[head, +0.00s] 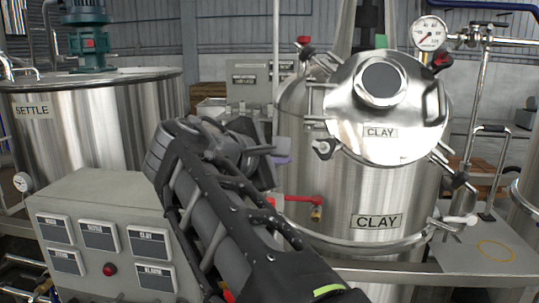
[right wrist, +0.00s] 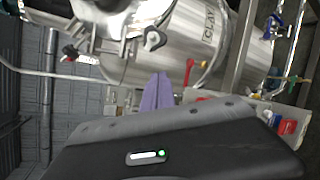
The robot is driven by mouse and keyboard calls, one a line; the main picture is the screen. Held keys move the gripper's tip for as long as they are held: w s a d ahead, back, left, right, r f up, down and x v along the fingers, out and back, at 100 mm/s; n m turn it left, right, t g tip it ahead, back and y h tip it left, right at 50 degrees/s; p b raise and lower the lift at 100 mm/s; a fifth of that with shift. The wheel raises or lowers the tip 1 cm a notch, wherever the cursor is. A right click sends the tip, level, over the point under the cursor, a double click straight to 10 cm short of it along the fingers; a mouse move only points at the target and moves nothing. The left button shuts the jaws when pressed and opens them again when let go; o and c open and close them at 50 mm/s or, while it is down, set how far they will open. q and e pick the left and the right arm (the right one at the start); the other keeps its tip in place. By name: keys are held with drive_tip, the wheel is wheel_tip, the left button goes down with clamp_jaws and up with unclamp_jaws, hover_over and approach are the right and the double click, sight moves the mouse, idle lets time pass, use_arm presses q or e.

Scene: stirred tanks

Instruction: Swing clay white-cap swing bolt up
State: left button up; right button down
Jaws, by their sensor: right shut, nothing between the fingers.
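The clay tank (head: 350,200) stands right of centre, with its round lid (head: 410,110) tilted toward me at its top. My right gripper (head: 283,160) is shut and empty, in front of the tank's left side. Its purple fingers also show in the right wrist view (right wrist: 157,92), apart from the knob (right wrist: 155,40). My left gripper is out of view.
A red valve handle (head: 300,198) lies just right of my right gripper. A labelled control box (head: 100,205) stands at lower left, before the settle tank (head: 100,120). A gauge (head: 430,33) and pipes rise at upper right.

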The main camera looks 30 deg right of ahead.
sight(326, 143)
drive_tip(key=d, duration=0.3)
drive_tip(key=d+p, duration=0.1)
drive_tip(key=d, duration=0.1)
drive_tip(key=shift+s+d+r, duration=0.15)
drive_tip(key=shift+s+r, duration=0.05)
drive_tip(key=shift+r, duration=0.05)
drive_tip(key=shift+d, duration=0.25)
drive_tip(key=shift+r, duration=0.15)
drive_tip(key=s+d+r+y+p, duration=0.1)
drive_tip(key=p, duration=0.1)
drive_tip(key=shift+d+r+n+p, duration=0.4)
drive_tip(key=shift+f, duration=0.1)
